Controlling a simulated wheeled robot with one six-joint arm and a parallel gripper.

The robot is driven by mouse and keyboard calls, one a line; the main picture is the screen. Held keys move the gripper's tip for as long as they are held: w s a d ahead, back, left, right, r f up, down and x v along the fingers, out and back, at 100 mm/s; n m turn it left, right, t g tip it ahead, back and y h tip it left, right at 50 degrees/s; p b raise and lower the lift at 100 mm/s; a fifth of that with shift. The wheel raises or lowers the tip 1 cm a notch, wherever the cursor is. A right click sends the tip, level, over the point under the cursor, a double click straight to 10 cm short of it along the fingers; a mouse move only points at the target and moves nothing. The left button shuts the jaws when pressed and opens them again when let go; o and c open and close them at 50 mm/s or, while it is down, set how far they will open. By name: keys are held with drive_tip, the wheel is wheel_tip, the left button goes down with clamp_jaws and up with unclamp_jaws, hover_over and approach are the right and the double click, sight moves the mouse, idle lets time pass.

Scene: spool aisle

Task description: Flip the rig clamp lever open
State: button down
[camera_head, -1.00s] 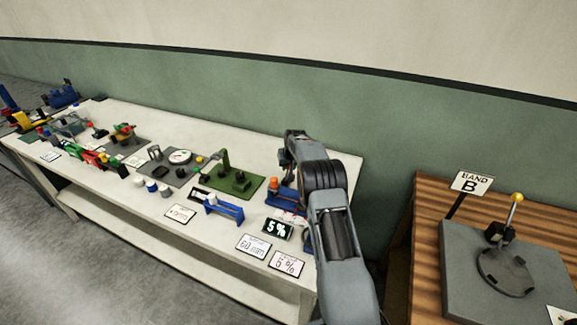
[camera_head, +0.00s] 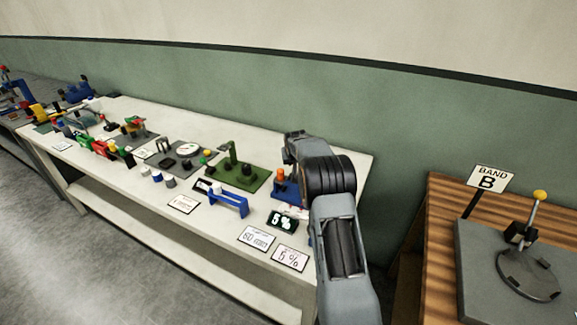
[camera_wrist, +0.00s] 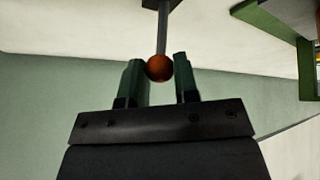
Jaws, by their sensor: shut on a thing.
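In the wrist view a dark orange ball knob (camera_wrist: 159,68) sits at the end of a thin grey lever rod (camera_wrist: 163,27), which comes in from the top edge. My gripper (camera_wrist: 158,62) has its two dark green fingers shut on this knob, one on each side.
A green fixture (camera_head: 242,177) and a blue bracket (camera_head: 228,200) stand left of my arm on the white bench (camera_head: 225,127). A wooden table (camera_head: 440,215) with a BAND B sign (camera_head: 490,179) is at right.

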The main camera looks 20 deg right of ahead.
drive_tip(key=c, duration=0.9)
unclamp_jaws()
drive_tip(key=shift+o, duration=0.2)
drive_tip(key=shift+r, duration=0.1)
drive_tip(key=b+v, duration=0.1)
drive_tip(key=v, duration=1.2)
drive_tip(key=shift+s+a+r, duration=0.15)
drive_tip(key=shift+s+r, duration=0.1)
